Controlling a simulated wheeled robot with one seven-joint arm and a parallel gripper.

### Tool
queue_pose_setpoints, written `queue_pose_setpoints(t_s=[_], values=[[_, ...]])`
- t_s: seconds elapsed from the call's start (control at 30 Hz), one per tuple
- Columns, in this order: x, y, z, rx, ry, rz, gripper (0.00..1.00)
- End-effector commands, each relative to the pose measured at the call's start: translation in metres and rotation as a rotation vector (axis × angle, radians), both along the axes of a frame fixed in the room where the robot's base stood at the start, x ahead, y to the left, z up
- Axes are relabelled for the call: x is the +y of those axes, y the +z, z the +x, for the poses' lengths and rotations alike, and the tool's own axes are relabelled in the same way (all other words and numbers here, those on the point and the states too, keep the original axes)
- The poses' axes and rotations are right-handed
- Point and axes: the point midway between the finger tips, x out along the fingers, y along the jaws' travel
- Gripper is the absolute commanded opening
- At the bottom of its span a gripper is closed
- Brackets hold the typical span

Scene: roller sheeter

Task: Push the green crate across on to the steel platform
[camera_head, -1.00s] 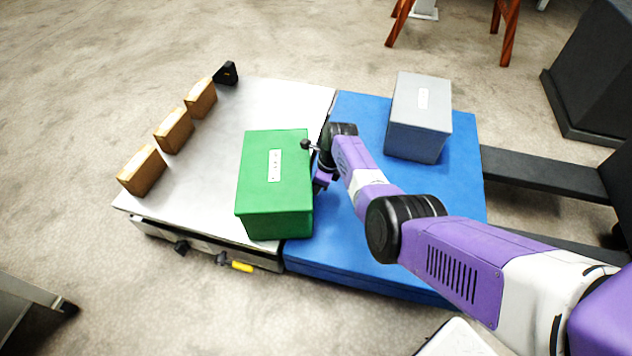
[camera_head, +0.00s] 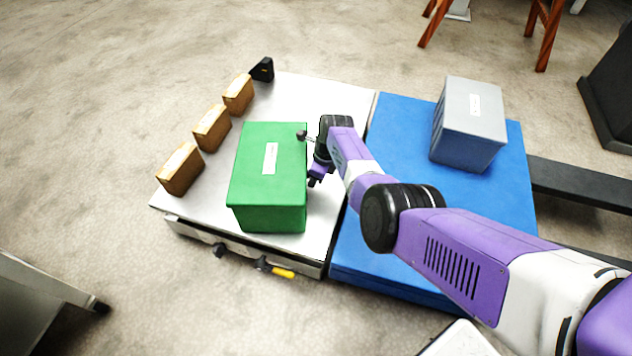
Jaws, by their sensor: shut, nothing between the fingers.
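The green crate (camera_head: 270,185), with a white label on its lid, stands upright on the steel platform (camera_head: 318,92). Its right side is clear of the seam, with bare steel between it and the blue surface (camera_head: 385,255). My gripper (camera_head: 314,180) is low beside the crate's right side, over the steel. It is shut and holds nothing. Whether its fingertips touch the crate is hard to tell, as they are small and partly hidden by my wrist.
Several wooden blocks (camera_head: 212,127) line the platform's left edge, with a steel gap before the crate. A black bracket (camera_head: 262,69) is at the far left corner. A grey crate (camera_head: 470,125) stands on the blue surface. A yellow-handled lever (camera_head: 280,272) is at the front edge.

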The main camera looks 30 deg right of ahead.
Motion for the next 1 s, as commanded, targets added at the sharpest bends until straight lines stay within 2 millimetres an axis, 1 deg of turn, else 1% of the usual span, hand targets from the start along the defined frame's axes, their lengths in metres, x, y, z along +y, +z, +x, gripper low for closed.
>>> queue_pose_setpoints(t_s=[0.23, 0.37, 0.47, 0.63, 0.7, 1.0], values=[[0.001, 0.001, 0.001, -0.003, 0.0, 0.001, 0.0], [-0.002, 0.003, -0.003, -0.001, -0.001, 0.001, 0.0], [-0.009, 0.004, -0.011, 0.001, -0.001, 0.001, 0.0], [-0.027, 0.006, -0.035, 0.001, 0.0, 0.0, 0.0], [-0.027, 0.021, -0.034, -0.003, 0.004, -0.002, 0.0], [-0.035, 0.07, -0.044, -0.001, 0.004, -0.002, 0.0]])
